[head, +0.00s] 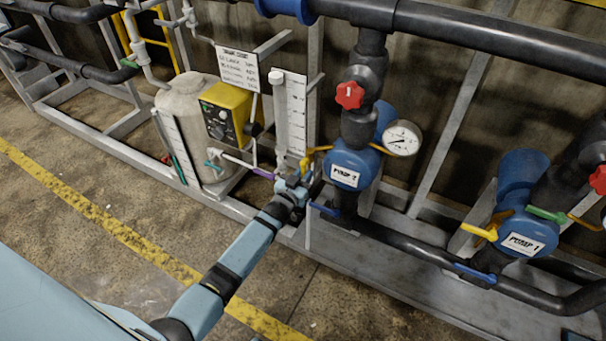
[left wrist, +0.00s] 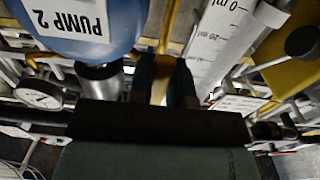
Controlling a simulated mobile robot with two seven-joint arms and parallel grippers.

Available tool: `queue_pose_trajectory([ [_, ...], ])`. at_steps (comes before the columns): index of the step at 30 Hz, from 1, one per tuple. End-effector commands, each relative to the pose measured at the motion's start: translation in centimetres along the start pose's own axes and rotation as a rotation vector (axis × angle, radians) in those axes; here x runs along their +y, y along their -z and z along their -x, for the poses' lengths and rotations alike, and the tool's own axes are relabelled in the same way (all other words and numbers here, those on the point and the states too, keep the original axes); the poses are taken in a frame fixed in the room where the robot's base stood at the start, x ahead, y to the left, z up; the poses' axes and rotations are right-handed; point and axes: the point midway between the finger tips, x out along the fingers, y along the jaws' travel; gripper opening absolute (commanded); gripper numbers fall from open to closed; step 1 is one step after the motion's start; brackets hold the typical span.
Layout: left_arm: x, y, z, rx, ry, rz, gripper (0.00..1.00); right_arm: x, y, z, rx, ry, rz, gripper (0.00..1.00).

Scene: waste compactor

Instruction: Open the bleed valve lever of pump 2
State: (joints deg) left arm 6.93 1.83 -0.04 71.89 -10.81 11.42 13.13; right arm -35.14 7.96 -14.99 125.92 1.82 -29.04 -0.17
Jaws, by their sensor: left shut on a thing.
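Pump 2 (head: 350,160) is a blue pump body with a white "PUMP 2" label, and it also shows upside down in the left wrist view (left wrist: 85,20). A yellow lever (head: 307,160) sticks out from its left side. My left gripper (head: 298,183) is at this lever, just left of the pump. In the left wrist view the yellow lever (left wrist: 161,82) runs between the two dark fingers of the gripper (left wrist: 164,80), which is shut on it. The fingers and wrist hide part of the lever. My right gripper is not in view.
A blue lever (head: 324,209) sits just below the gripper, and a purple lever (head: 264,173) to its left. A gauge (head: 402,138) and a red knob (head: 349,95) are near pump 2. Pump 1 (head: 525,225) stands right. The floor in front is clear.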

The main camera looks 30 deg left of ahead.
Motion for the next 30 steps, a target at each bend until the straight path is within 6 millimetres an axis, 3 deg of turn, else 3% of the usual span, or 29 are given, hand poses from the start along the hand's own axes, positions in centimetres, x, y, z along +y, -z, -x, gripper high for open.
queue_pose_trajectory([
  [9,0.0,0.2,-0.1,0.003,0.001,0.007,0.00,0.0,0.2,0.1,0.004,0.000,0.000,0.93],
  [10,0.0,0.2,-0.1,0.003,0.001,0.007,0.25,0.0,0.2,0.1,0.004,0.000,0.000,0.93],
  [12,0.0,0.2,-0.1,0.003,0.001,0.006,0.41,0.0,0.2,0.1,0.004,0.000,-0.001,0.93],
  [13,0.0,0.2,-0.1,0.002,0.001,0.006,0.44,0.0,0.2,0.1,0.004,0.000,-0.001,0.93],
  [23,0.0,0.0,0.3,0.000,0.000,0.004,0.44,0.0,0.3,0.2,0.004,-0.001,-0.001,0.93],
  [30,0.0,0.1,4.3,-0.002,0.000,0.003,0.44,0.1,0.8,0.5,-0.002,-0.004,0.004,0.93],
])
